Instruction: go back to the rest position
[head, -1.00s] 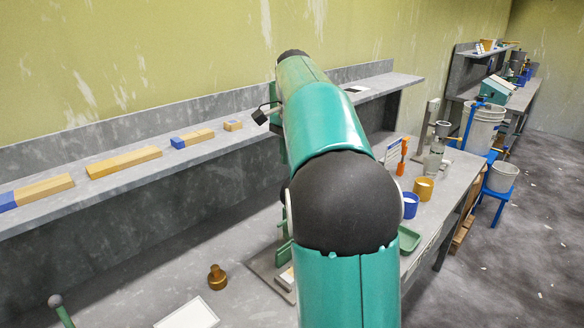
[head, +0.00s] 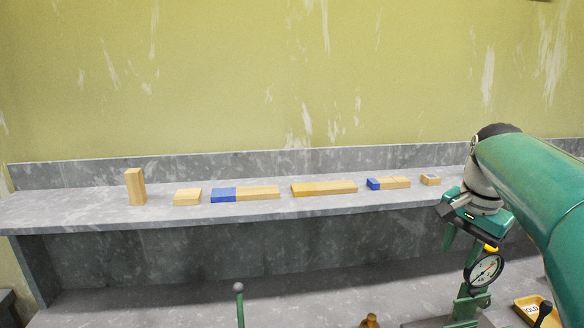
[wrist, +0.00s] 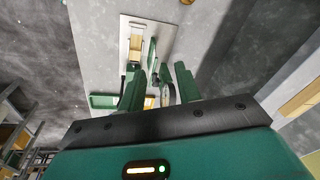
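My gripper (head: 461,242) hangs at the right of the head view, above the bench and near the front edge of the shelf. Its green fingers point down and stand apart with nothing between them. In the wrist view my gripper (wrist: 160,84) also shows two separate fingers with a gap. Below and beyond it is a green press with a round dial gauge (head: 486,270). The press's base plate (wrist: 129,25) shows in the wrist view. The gauge looks close to my gripper in the head view; I cannot tell whether they touch.
A grey shelf (head: 70,211) carries wooden blocks, including an upright block (head: 135,187) and blue-ended bars (head: 257,192). On the bench are a grey-knobbed lever (head: 239,300), a brass piece (head: 370,321) and a yellow tray (head: 526,314). The bench between lever and press looks mostly clear.

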